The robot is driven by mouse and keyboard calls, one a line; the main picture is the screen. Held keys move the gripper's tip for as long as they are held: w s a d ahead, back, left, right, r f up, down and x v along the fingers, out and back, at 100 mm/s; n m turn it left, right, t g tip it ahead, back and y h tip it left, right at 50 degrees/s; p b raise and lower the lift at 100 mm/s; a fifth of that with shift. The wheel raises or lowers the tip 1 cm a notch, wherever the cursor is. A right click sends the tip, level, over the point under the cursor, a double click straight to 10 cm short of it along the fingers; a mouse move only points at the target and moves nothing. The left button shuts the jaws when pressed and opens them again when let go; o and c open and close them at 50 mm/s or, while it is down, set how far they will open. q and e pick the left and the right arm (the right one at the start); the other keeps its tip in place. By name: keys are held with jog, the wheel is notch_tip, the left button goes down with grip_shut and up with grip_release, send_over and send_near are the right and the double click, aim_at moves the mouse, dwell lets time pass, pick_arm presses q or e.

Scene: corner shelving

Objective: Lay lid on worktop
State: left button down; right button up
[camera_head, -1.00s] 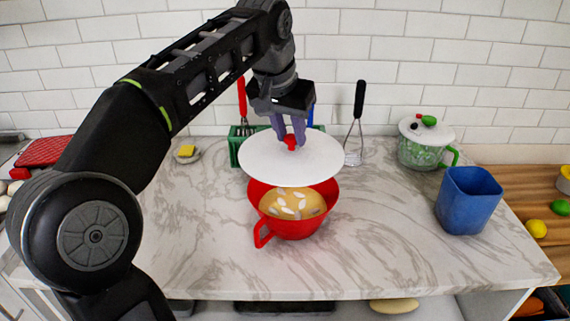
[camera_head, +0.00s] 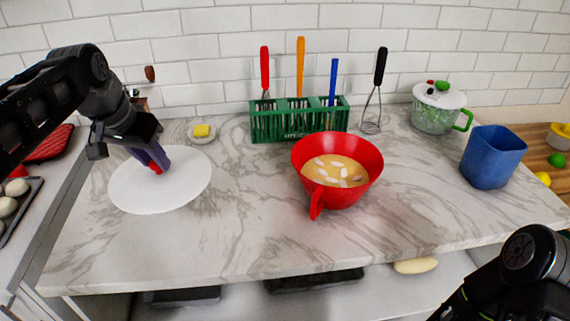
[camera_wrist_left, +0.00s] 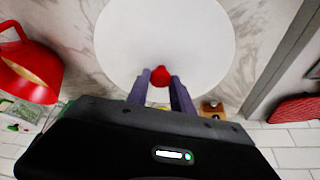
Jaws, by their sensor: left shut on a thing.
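The lid (camera_head: 160,190) is a white disc with a red knob. It is low over the left part of the marble worktop (camera_head: 240,235); I cannot tell whether it touches the surface. My left gripper (camera_head: 156,162) is shut on the lid's red knob from above. In the left wrist view the lid (camera_wrist_left: 165,35) fills the upper middle, and the knob (camera_wrist_left: 160,76) is between the fingertips. The red bowl (camera_head: 352,192) stands uncovered at the middle of the worktop, with tan contents and pale flakes. My right gripper is not in view.
A green rack (camera_head: 280,124) with upright utensils stands behind the bowl. A small dish with a yellow block (camera_head: 202,131) sits behind the lid. A blue container (camera_head: 492,158) and a lidded glass pot (camera_head: 438,112) stand at right. The front middle worktop is clear.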

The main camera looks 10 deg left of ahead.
aim_at(159, 176)
pick_arm(q)
jog(key=shift+w+d+r, duration=0.1)
jog(key=shift+w+d, duration=0.05)
jog(key=shift+d, duration=0.25)
jog(key=shift+a, duration=0.15)
jog(key=shift+f, duration=3.15)
jog(key=shift+f+b, duration=0.3)
jog(key=shift+f, duration=1.6)
